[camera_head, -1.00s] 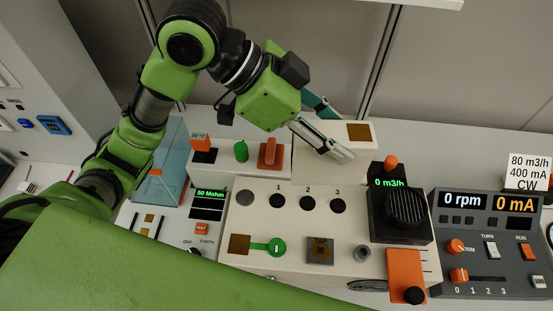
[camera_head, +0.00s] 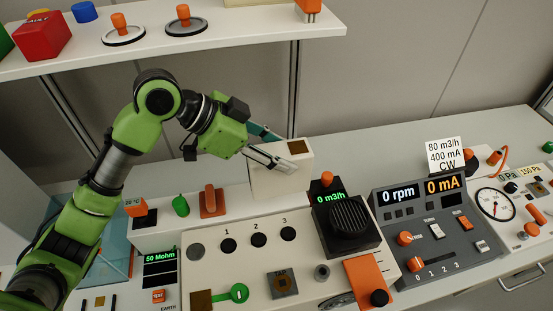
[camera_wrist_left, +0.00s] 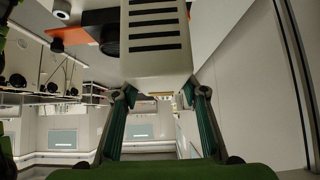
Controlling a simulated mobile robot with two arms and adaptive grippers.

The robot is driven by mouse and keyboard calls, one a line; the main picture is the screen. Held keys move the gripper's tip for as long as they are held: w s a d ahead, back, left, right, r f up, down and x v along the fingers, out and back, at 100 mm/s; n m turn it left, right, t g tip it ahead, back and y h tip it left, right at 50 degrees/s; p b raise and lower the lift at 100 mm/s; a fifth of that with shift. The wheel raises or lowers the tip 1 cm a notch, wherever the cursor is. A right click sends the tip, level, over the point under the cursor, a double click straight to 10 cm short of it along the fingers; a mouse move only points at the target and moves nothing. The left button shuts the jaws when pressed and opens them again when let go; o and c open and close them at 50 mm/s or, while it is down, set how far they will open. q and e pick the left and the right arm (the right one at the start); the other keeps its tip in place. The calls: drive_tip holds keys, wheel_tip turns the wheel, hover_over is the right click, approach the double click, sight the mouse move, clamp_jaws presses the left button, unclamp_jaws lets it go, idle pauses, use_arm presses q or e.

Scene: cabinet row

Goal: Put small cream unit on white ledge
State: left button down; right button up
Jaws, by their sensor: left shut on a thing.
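The small cream unit (camera_head: 281,178) is a pale box with a brown square on its top, behind the cream control panel in the head view. My left gripper (camera_head: 279,163) is shut on it, with its fingers along the near upper part. In the left wrist view the cream unit (camera_wrist_left: 155,62) shows dark slots and sits between the fingertips of my left gripper (camera_wrist_left: 160,94). I cannot tell whether its base touches the surface below. The white ledge (camera_head: 200,52) is a shelf high at the upper left. My right gripper is not in view.
The ledge holds a red box (camera_head: 42,37), a blue knob (camera_head: 83,12), two orange-handled discs (camera_head: 123,33) and an orange part (camera_head: 308,8). Bare ledge shows right of the discs. A black fan-like block (camera_head: 348,222) and a grey rpm console (camera_head: 428,225) stand close by.

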use_arm(q)
drive_tip(key=w+f+p, duration=0.2)
drive_tip(key=w+f, duration=0.1)
drive_tip(key=f, duration=0.4)
drive_tip(key=shift+w+f, duration=0.2)
drive_tip(key=shift+w, duration=0.1)
drive_tip(key=shift+f, duration=0.1)
drive_tip(key=c, duration=1.3)
unclamp_jaws()
drive_tip(key=shift+f, duration=0.15)
drive_tip(key=shift+o, duration=0.2)
drive_tip(key=shift+s+a, duration=0.1)
